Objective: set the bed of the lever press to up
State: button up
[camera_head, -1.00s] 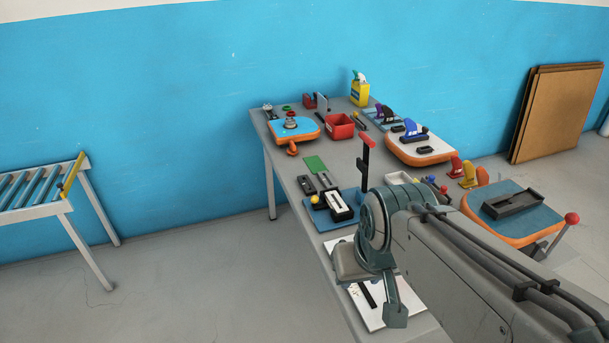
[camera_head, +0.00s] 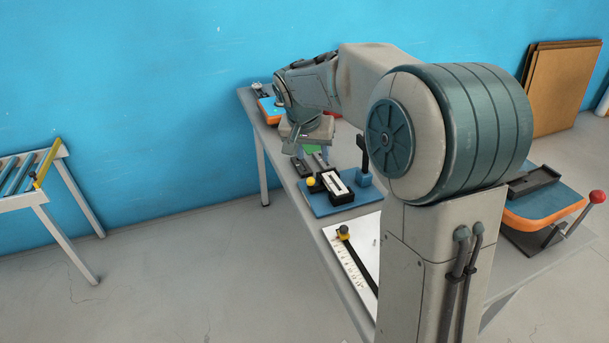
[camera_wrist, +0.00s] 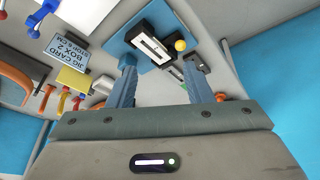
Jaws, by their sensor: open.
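What looks like the lever press is a blue base (camera_head: 318,206) on the table, carrying a black bed with a white top (camera_head: 336,186), a yellow ball knob (camera_head: 310,182) and a dark upright post (camera_head: 363,158). In the wrist view the blue base (camera_wrist: 122,42), the bed (camera_wrist: 150,45) and the yellow knob (camera_wrist: 180,45) lie beyond my fingertips. My gripper (camera_wrist: 160,72) is open and empty, above the table and apart from the press. Whether the bed is up or down is unclear.
A white ruled board with a dark bar (camera_head: 345,262) lies nearer on the table. Small dark fixtures (camera_wrist: 196,66) sit beside the press. A blue-orange board with a red-ball lever (camera_head: 597,197) stands right. A roller stand (camera_head: 42,196) is left; floor between is clear.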

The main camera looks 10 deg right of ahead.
jog(key=m+b, duration=0.1)
jog(key=m, duration=0.1)
send_near(311, 178)
jog(key=p+x, duration=0.1)
jog(key=x, duration=0.8)
grip_shut()
jog(key=shift+a, duration=0.1)
